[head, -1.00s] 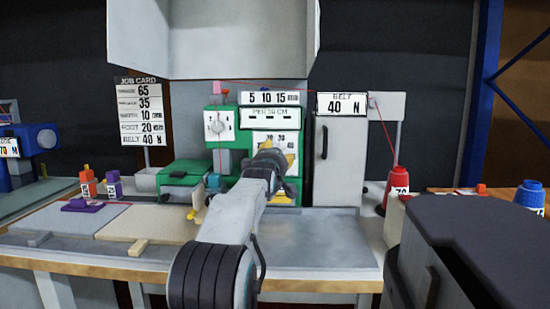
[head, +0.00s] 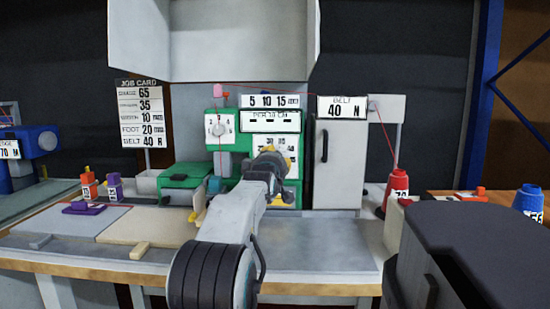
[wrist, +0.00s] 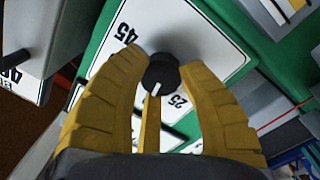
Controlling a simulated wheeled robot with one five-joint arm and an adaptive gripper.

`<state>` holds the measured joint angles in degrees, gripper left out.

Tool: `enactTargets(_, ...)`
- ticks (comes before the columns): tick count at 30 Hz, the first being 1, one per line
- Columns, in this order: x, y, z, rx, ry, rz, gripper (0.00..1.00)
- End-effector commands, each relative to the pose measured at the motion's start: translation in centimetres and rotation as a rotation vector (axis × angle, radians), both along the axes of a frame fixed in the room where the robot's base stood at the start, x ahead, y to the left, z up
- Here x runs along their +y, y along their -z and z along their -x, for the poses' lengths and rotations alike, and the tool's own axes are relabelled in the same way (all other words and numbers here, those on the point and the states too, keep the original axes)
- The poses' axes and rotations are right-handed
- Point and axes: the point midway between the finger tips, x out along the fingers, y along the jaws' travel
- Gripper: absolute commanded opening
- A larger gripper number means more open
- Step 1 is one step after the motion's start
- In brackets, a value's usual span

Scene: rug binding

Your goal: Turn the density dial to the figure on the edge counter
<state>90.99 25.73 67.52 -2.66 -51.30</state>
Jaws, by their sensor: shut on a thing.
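My gripper (wrist: 160,85) has its yellow fingers shut on a black dial knob (wrist: 163,70), seen in the wrist view. The knob has a white pointer mark on its lower side in that view. It sits on a white dial plate (wrist: 187,38) with 45 at upper left and 25 at lower right; other figures are hidden by the fingers. In the head view, my gripper (head: 274,160) covers much of this dial plate (head: 262,141) on the green machine. Above it is a counter display (head: 270,121) headed per 10 cm, showing dashes. I cannot tell which figure the pointer meets.
A blue machine (head: 42,140) at far left has a sign (head: 8,149) reading 70. A job card (head: 141,113) hangs at left. A second dial (head: 218,128) and a belt sign (head: 342,107) reading 40 flank the display. Thread spools (head: 397,182) stand right.

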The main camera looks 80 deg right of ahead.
Motion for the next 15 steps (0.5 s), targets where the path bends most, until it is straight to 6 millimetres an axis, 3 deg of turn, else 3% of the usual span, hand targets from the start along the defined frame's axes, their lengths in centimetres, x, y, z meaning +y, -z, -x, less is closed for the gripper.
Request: enactTargets(15,-0.07,0.13,-0.06,-0.391,0.011,-0.034,0.03)
